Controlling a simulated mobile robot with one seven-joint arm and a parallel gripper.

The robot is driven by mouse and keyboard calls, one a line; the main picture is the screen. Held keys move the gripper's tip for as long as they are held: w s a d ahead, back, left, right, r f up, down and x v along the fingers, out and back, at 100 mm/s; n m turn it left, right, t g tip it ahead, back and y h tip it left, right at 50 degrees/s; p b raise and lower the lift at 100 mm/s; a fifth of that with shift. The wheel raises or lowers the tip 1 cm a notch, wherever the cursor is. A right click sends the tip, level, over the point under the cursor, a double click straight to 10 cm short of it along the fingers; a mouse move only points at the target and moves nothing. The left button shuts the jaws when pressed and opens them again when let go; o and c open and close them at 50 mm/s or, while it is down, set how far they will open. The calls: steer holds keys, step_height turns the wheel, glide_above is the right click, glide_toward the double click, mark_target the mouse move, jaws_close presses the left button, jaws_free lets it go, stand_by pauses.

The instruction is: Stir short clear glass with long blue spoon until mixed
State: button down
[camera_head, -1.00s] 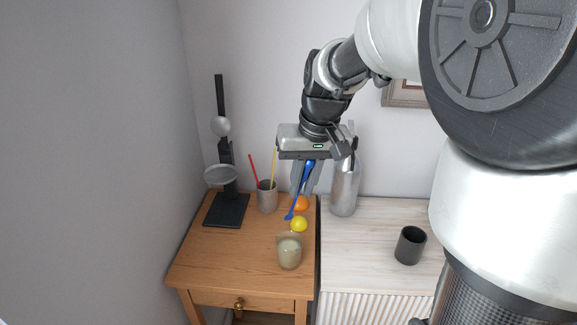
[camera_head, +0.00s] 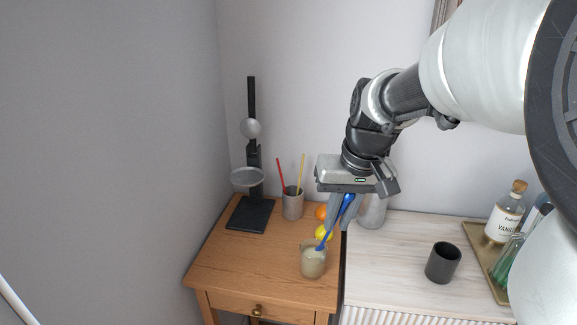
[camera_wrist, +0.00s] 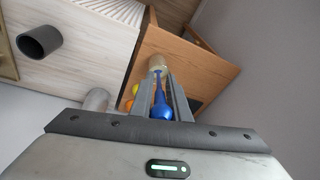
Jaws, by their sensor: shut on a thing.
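The short clear glass (camera_head: 313,264) stands upright near the front right of the wooden cabinet top, holding a pale, cloudy content. It also shows in the wrist view (camera_wrist: 157,62), just past my fingertips. My gripper (camera_head: 342,222) is shut on the long blue spoon (camera_head: 329,237) near its upper end. The spoon slants down to the left, and its lower end shows at the glass's mouth. I cannot tell whether the tip is inside or just above the rim. In the wrist view the spoon's thick blue end (camera_wrist: 161,112) sits between my fingers.
A yellow ball (camera_head: 323,232) and an orange one (camera_head: 321,212) lie close behind the glass. A cup with red and yellow sticks (camera_head: 293,204) and a black stand (camera_head: 251,214) are behind left. A metal bottle (camera_head: 372,212), dark cup (camera_head: 443,263) and tray (camera_head: 476,240) are right.

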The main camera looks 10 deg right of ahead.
mark_target(327, 236)
steer(key=shift+w+b+x, duration=0.25)
steer(key=shift+b+x, duration=0.65)
steer(key=shift+x, duration=0.65)
steer(key=shift+w+b+x, duration=0.2)
steer(key=shift+b+x, duration=0.75)
steer(key=shift+x, duration=0.65)
steer(key=shift+w+b+x, duration=0.25)
steer(key=shift+b+x, duration=0.65)
steer(key=shift+x, duration=0.65)
steer(key=shift+d+r, duration=0.1)
steer(key=shift+r, duration=0.05)
